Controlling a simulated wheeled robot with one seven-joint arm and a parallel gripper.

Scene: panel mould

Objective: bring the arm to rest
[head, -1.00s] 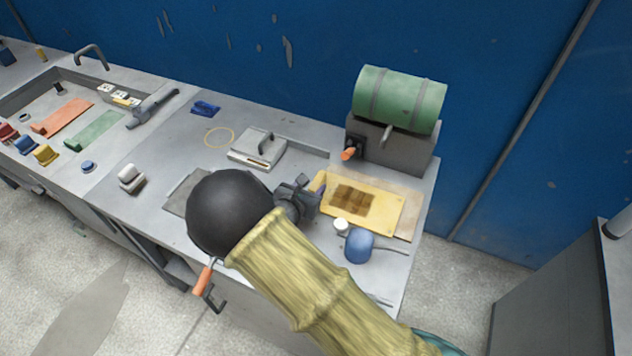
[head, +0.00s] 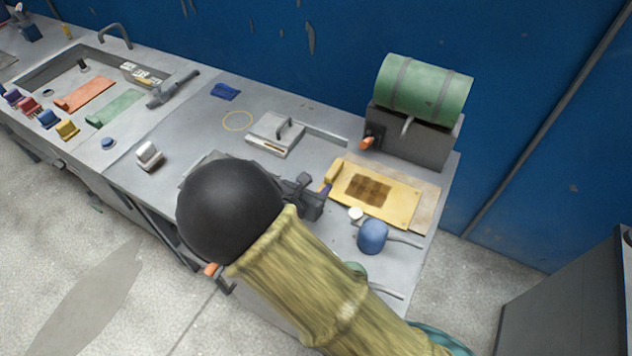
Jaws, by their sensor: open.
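My gripper (head: 322,192) shows past the black round joint of my arm, over the right part of the grey bench (head: 190,118). It is open, with its fingers close to the left edge of a yellow panel (head: 402,204) that has a brown square patch. I cannot tell whether the fingers touch the panel or hover by it. I see nothing held in the jaws. My arm hides part of the bench front and most of a flat grey plate (head: 190,178).
A green drum on a grey stand (head: 425,90) rises behind the panel. A blue round pot (head: 372,237) and a white cap (head: 355,214) stand in front of it. A lidded grey box (head: 274,138) lies behind my gripper. A sink (head: 75,72) is at the left.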

